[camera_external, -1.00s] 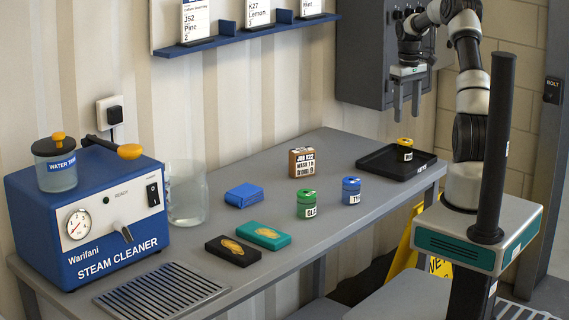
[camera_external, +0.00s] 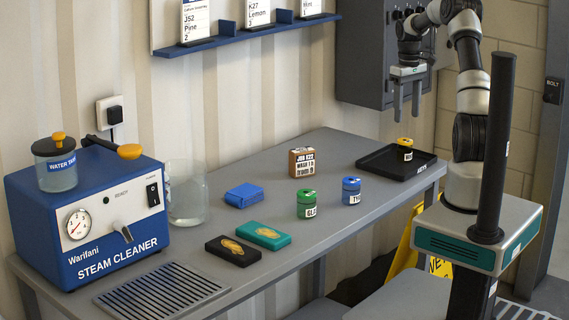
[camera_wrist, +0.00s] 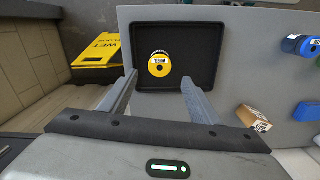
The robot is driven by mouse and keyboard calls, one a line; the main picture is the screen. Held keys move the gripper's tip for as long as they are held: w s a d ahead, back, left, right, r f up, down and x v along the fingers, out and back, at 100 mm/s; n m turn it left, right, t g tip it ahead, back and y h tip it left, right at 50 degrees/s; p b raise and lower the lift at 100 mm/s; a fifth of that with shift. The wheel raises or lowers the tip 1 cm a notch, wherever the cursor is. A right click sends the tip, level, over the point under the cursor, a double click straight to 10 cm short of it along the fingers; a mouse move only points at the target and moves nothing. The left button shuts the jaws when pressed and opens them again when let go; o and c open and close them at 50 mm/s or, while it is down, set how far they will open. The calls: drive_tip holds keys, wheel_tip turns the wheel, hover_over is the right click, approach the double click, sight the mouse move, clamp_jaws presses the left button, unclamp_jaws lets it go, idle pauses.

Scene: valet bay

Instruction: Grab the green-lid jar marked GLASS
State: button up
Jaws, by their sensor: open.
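The green-lid jar (camera_external: 307,204) stands upright on the grey bench, its white label partly readable as "GL". My gripper (camera_external: 407,101) is open and empty, high above the right end of the bench, well away from the green-lid jar. In the wrist view its fingers (camera_wrist: 158,84) reach toward the black tray.
A black tray (camera_external: 376,174) holds a yellow-lid jar (camera_external: 404,150). A brown tag block (camera_external: 302,162), blue cloth (camera_external: 244,195), teal pad (camera_external: 263,236) and black pad (camera_external: 232,251) lie on the bench. The steam cleaner (camera_external: 88,215) and clear beaker (camera_external: 187,196) stand left.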

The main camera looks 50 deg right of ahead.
drive_tip(key=shift+o, duration=0.4)
drive_tip(key=w+a+r, duration=0.1)
drive_tip(key=w+a, duration=0.3)
drive_tip(key=a, duration=0.5)
wheel_tip(320, 180, up, 4)
drive_tip(key=b, duration=0.2)
hover_over(307, 193)
drive_tip(key=shift+n, duration=0.4)
drive_tip(key=f, duration=1.1)
drive_tip(key=shift+d, duration=0.4)
drive_tip(key=shift+w+a+f+b, duration=0.1)
drive_tip(key=shift+a+f+b, duration=0.05)
drive_tip(key=shift+f, duration=1.25)
drive_tip(key=shift+a+f+b, duration=0.15)
drive_tip(key=shift+f, duration=1.25)
drive_tip(key=c, duration=1.1)
